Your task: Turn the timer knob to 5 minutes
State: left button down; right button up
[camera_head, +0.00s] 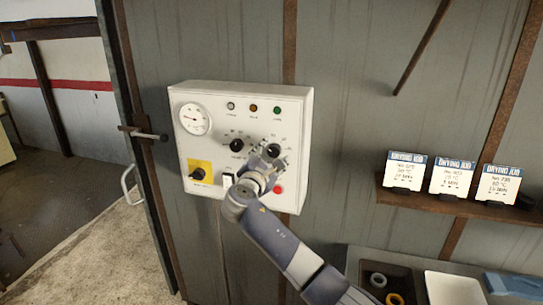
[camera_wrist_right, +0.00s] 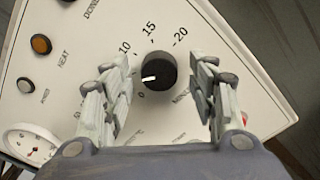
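The timer knob (camera_wrist_right: 158,72) is a black round knob with a white pointer line, on the white control panel (camera_head: 242,108). In the right wrist view its pointer aims left and slightly down, between the 0 and the 10 of its scale; the finger covers part of the scale there. In the head view the knob (camera_head: 274,150) shows just beyond my right gripper (camera_head: 268,157). My right gripper (camera_wrist_right: 163,88) is open, one finger on each side of the knob, with visible gaps to it. My left gripper is out of view.
The panel also has a round gauge (camera_head: 195,119), another black knob (camera_head: 237,145), a switch on a yellow plate (camera_head: 199,171) and a red button (camera_head: 278,189). A shelf (camera_head: 451,206) with several cards and a tray table are at right.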

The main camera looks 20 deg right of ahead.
jog(key=v, duration=1.2)
